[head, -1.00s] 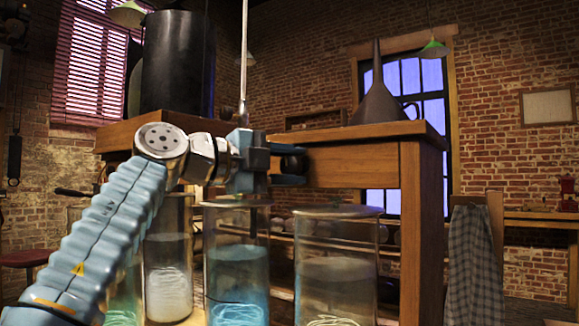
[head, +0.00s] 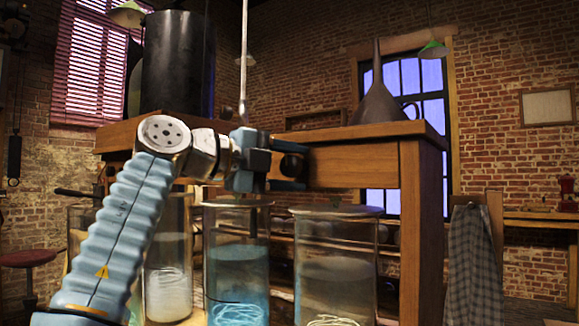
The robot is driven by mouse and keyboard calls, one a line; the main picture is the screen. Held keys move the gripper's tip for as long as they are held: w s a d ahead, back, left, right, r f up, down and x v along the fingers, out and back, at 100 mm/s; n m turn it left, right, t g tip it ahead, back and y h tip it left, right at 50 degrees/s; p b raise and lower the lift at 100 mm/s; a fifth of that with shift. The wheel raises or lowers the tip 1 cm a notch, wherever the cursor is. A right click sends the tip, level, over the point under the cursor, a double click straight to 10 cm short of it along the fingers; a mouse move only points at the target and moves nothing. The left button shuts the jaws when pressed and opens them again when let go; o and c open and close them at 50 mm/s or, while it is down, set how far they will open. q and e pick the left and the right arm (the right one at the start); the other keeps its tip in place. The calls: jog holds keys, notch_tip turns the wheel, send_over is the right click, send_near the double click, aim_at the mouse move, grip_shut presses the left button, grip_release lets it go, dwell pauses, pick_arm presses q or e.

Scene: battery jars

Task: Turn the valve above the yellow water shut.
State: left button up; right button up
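My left gripper (head: 290,167) is in front of the wooden stand's edge, above the blue-water jar (head: 237,262). Its fingers look spread, one above the other, with a dark part between them that I cannot identify. A dark tube hangs below it into the blue jar. A jar of whitish water (head: 169,275) stands left of the blue one, and a jar of greyish water (head: 336,275) stands right. Another jar (head: 82,215) is mostly hidden behind my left arm. A black valve handle (head: 75,192) sticks out above it. I cannot make out yellow water clearly. My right gripper is not in view.
The wooden stand (head: 420,190) rises behind the jars, with a black cylinder (head: 178,65) and a dark funnel (head: 378,95) on top. A checked cloth (head: 472,265) hangs at right. A red stool (head: 28,258) is at far left.

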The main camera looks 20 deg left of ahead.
pick_arm(q)
jog(key=shift+o, duration=0.6)
jog(key=shift+r, duration=0.1)
jog(key=b+v, duration=0.1)
jog(key=v, duration=1.3)
